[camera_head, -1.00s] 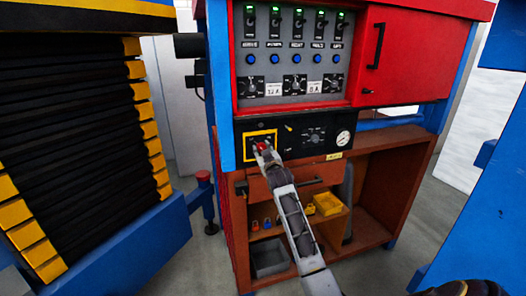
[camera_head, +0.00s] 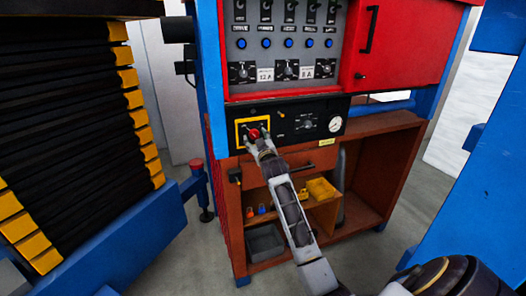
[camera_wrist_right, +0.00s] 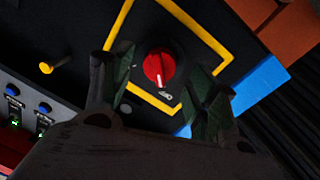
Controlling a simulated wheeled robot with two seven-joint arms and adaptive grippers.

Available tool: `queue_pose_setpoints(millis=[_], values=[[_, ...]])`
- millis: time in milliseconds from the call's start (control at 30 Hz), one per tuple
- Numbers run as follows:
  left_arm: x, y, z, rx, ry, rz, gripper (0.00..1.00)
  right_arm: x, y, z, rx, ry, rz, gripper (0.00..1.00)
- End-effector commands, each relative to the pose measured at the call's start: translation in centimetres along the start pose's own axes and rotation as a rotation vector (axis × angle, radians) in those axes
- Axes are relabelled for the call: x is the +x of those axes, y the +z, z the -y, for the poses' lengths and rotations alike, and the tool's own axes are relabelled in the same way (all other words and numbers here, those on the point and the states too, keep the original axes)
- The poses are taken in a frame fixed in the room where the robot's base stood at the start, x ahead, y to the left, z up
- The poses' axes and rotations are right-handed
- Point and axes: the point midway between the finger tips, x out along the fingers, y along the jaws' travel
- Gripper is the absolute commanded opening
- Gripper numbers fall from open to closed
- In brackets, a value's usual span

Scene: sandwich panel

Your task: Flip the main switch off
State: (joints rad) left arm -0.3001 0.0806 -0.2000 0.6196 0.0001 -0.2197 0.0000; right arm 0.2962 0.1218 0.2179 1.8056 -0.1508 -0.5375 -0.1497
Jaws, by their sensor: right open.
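The main switch is a red rotary knob (camera_head: 254,133) inside a yellow square frame on the black panel, below the grey switch panel. It also shows in the right wrist view (camera_wrist_right: 160,68), with its white mark pointing towards the gripper's palm. My right gripper (camera_head: 257,137) is open at the knob, and in the wrist view its two fingers (camera_wrist_right: 160,92) stand on either side of it with visible gaps. Whether a finger touches the panel I cannot tell. My left gripper is not in view.
A gauge (camera_head: 335,124) and a selector dial (camera_head: 308,123) sit right of the switch. Above are several blue buttons (camera_head: 285,43) and a red door (camera_head: 405,45). Lit green indicators (camera_wrist_right: 44,121) show in the wrist view. A drawer handle (camera_head: 300,168) and open brown shelves lie below.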

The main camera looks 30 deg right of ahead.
Motion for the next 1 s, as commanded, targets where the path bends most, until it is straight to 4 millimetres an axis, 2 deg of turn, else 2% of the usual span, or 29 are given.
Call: queue_pose_setpoints(millis=[700, 1000], values=[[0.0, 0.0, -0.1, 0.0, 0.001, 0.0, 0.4, -7.0, 0.0, 0.0, 0.001, 0.0, -0.001, 0.59], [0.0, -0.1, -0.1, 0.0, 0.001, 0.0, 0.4, -9.3, 0.0, 0.0, 0.0, 0.0, -0.001, 0.59]])
